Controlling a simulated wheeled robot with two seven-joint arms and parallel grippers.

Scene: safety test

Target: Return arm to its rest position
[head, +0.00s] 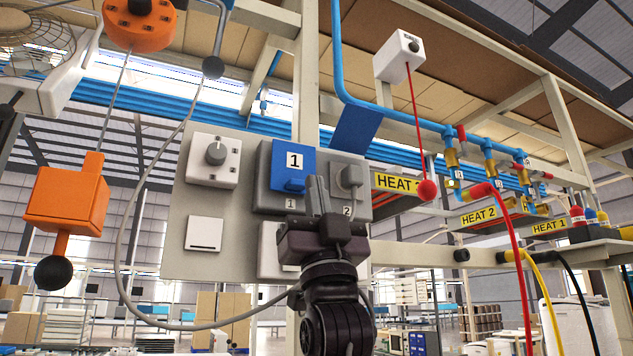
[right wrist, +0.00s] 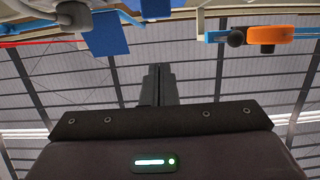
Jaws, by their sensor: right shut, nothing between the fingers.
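My right arm (head: 338,315) rises from the bottom centre of the head view. Its gripper (head: 318,190) points up in front of the grey switch panel (head: 222,265), with the fingers together and nothing between them. The fingers overlap the area between the blue switch marked 1 (head: 293,165) and the grey socket marked 2 (head: 350,172); I cannot tell whether they touch anything. In the right wrist view the closed fingers (right wrist: 158,82) stand upright against a distant wall, with blue parts (right wrist: 107,33) beyond. My left gripper is in neither view.
An orange pendant box (head: 66,200) hangs at the left, below an orange reel (head: 138,25). A red pull cord with a red ball (head: 427,190) hangs right of the panel. Blue pipes with valves (head: 490,160) and red, yellow and black hoses (head: 510,260) occupy the right side.

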